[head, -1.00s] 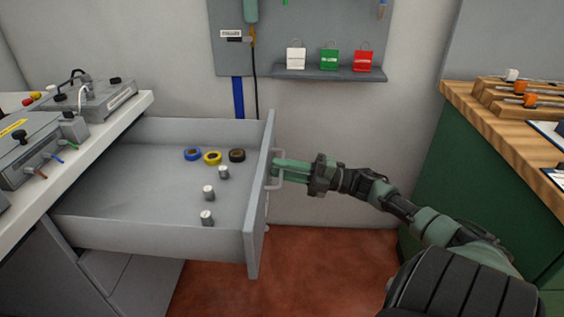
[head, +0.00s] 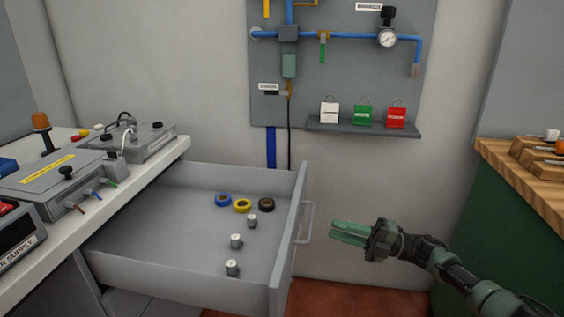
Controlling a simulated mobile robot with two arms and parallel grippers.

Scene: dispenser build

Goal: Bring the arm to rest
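My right gripper (head: 350,233) is in front of the open drawer, to the right of its handle (head: 307,222), with a gap between them. Its green fingers point left toward the handle and hold nothing that I can see. The fingers look slightly parted, but their exact gap is hard to judge from here. My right arm reaches in from the lower right. My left gripper is not in view.
The grey drawer (head: 185,265) stands pulled out, holding blue, yellow and black tape rolls and several small white-topped knobs. A bench with a power supply (head: 20,240) is at left. A wooden-topped green cabinet (head: 510,185) is at right. A small shelf (head: 365,129) holds tags.

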